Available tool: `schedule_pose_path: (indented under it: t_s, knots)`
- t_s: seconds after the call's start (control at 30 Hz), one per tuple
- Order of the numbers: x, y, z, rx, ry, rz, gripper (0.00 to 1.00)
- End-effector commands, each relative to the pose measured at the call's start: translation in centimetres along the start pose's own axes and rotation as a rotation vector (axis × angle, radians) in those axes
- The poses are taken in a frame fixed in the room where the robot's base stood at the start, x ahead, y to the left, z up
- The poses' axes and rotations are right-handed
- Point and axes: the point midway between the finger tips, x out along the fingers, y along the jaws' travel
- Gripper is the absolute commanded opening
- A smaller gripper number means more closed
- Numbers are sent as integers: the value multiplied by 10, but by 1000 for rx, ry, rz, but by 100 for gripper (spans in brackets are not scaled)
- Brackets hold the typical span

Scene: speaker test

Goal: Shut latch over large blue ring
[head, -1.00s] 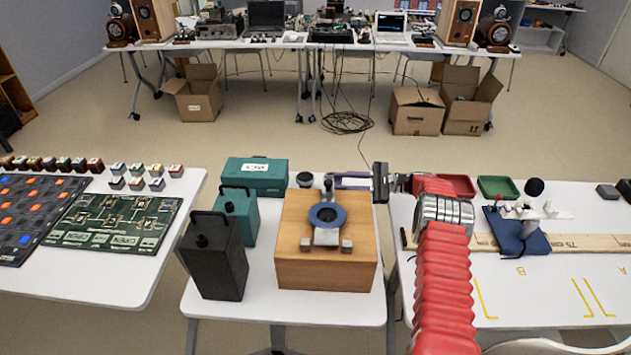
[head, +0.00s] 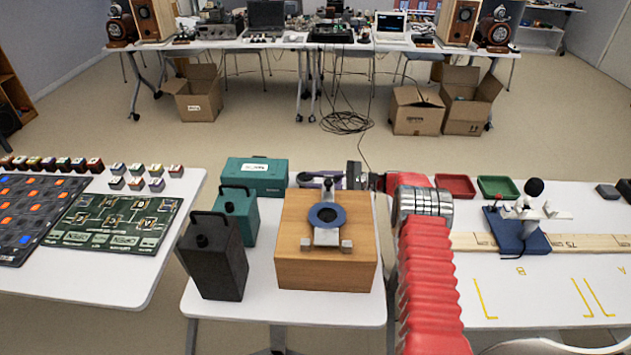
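The large blue ring (head: 327,215) lies flat on top of a wooden box (head: 326,272), on a grey metal fitting with two small blocks at its front. A grey latch piece (head: 327,190) stands upright at the ring's far edge, not lying over the ring. My gripper (head: 318,180) comes in from the right on my red arm. Its fingers point left, at or just behind the upright latch piece in the picture. I cannot tell whether they touch it. The fingers are small and overlap in this view, so their opening is unclear.
A black canister (head: 213,262), a teal canister (head: 238,213) and a teal case (head: 255,175) stand left of the wooden box. A red tray (head: 456,186), a green tray (head: 499,187) and a blue stand (head: 517,235) are on the right table.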

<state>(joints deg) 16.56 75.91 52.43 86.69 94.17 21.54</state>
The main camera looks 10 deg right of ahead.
Motion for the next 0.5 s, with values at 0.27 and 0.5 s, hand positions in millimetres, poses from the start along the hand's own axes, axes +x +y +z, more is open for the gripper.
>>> schedule_pose_path:
  t_s: [0.27,0.5]
  knots:
    - [0,0,0,0,0,0,2]
    - [0,0,0,0,0,0,0]
